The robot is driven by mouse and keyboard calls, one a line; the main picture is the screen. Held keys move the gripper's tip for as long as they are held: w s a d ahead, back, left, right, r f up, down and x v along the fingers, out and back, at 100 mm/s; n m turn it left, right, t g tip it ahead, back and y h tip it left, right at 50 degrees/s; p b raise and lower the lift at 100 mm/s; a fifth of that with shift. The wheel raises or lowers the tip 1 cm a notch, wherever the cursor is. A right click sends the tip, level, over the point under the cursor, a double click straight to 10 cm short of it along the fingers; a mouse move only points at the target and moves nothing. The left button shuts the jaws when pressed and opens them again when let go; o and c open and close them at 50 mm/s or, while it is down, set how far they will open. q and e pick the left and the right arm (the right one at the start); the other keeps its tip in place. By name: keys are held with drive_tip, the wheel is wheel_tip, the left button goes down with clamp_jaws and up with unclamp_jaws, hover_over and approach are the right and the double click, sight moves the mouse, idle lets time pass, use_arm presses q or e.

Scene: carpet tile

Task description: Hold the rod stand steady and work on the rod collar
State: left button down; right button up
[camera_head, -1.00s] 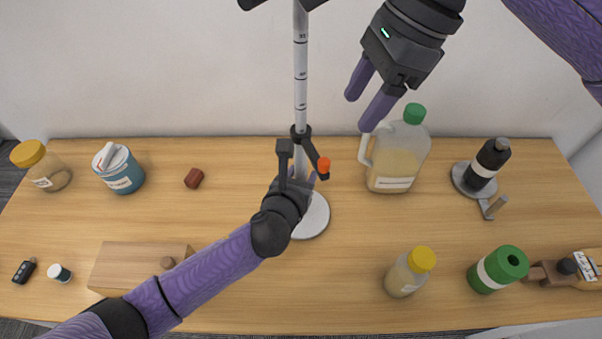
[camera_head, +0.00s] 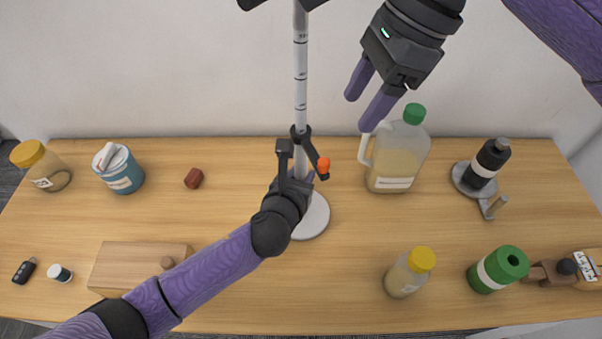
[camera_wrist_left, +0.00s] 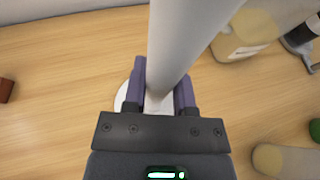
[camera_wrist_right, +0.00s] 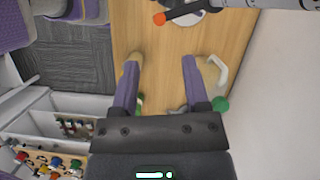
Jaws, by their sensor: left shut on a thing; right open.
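The rod stand is a pale upright rod (camera_head: 301,75) with dark ring marks on a round white base (camera_head: 316,217). The rod collar (camera_head: 301,133) is dark, sits around the rod, and has a lever with an orange tip (camera_head: 323,164); the lever also shows at the top of the right wrist view (camera_wrist_right: 180,14). My left gripper (camera_head: 302,176) is shut on the rod below the collar; the left wrist view shows its fingers on both sides of the rod (camera_wrist_left: 178,45). My right gripper (camera_head: 364,96) is open and empty, above and to the right of the collar.
A jug with a green cap (camera_head: 398,155) stands close right of the rod. A yellow-capped bottle (camera_head: 410,272), a green can (camera_head: 497,269) and a dark bottle (camera_head: 486,164) stand further right. A wooden block (camera_head: 140,265) lies front left. A wall rises behind the table.

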sight(323, 161)
drive_tip(key=shift+a, duration=0.1)
idle(0.4)
drive_tip(key=a+r+n+h, duration=0.2)
drive_tip(key=a+n+h, duration=0.2)
drive_tip(key=n, duration=0.1)
drive_tip(key=shift+t, duration=0.3)
drive_tip(key=f, duration=1.1)
drive_tip(key=shift+s+d+f, duration=0.1)
drive_tip(key=shift+s+f, duration=0.1)
drive_tip(key=shift+s, duration=0.15)
clamp_jaws()
